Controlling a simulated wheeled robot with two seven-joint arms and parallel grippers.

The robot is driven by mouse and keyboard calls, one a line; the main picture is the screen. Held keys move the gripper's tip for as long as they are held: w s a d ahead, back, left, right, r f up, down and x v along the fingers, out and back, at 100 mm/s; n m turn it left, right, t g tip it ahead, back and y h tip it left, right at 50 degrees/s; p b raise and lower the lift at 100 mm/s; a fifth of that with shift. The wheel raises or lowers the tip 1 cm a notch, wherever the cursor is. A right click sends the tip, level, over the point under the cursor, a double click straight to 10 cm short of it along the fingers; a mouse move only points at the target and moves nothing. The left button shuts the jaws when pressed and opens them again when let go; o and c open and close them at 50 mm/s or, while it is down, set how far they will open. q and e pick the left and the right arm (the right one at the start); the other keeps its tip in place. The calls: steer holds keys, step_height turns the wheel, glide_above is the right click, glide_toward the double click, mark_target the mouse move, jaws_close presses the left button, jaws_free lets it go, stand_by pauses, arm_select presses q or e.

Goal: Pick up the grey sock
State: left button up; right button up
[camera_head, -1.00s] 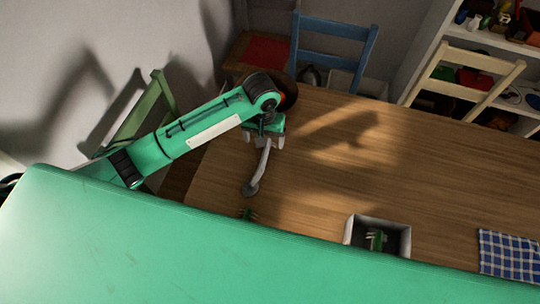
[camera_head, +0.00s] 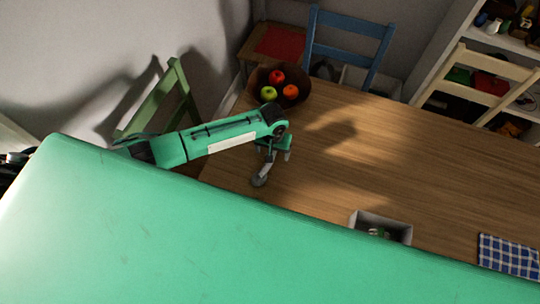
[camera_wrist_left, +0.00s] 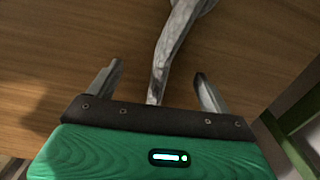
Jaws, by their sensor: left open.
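The grey sock (camera_head: 262,176) lies on the wooden table (camera_head: 400,165), near its left end. In the head view only its lower end shows below my left gripper (camera_head: 272,151); the arm and gripper hide the rest. In the left wrist view the sock (camera_wrist_left: 172,45) is a long, narrow, mottled grey strip, wider at the top. It runs between the two spread fingers of my left gripper (camera_wrist_left: 158,72), which is open. I see no grip on the sock. My right gripper is not in view.
A bowl of fruit (camera_head: 296,97) stands behind my left gripper. A grey box (camera_head: 384,222) with something green inside and a blue checked cloth (camera_head: 508,254) lie to the right. Green (camera_head: 165,100), blue (camera_head: 350,45) and cream (camera_head: 480,80) chairs surround the table.

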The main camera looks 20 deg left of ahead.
arm_select(q)
steer(key=shift+f, duration=0.45)
steer(key=c, duration=1.1)
steer(key=shift+o, duration=0.2)
steer(key=shift+r, duration=0.15)
